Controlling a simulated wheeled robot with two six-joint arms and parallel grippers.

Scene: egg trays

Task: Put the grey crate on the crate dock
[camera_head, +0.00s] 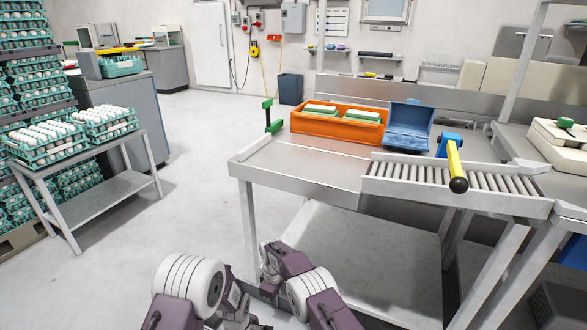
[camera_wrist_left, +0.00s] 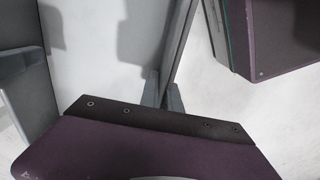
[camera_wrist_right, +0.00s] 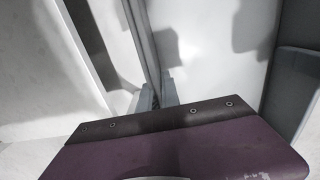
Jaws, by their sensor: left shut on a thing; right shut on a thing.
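My right gripper (camera_head: 272,272) is low in the head view, below the bench front. My left gripper (camera_wrist_left: 164,98) shows its fingertips in the left wrist view, shut on a thin grey edge, which looks like a wall of the grey crate (camera_wrist_left: 184,38). In the right wrist view my right gripper (camera_wrist_right: 158,98) is shut on a similar grey edge of the crate (camera_wrist_right: 138,35). Most of the crate is hidden or out of view in the head view. A grey roller conveyor (camera_head: 376,187) is at the bench front right; I cannot tell whether it is the crate dock.
A steel bench (camera_head: 300,170) stands ahead, bearing an orange crate (camera_head: 335,129) with green cartons and an open blue box (camera_head: 405,130). A yellow handle (camera_head: 454,160) rises over the rollers. At left a table (camera_head: 110,195) holds egg trays. Floor left of the bench is clear.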

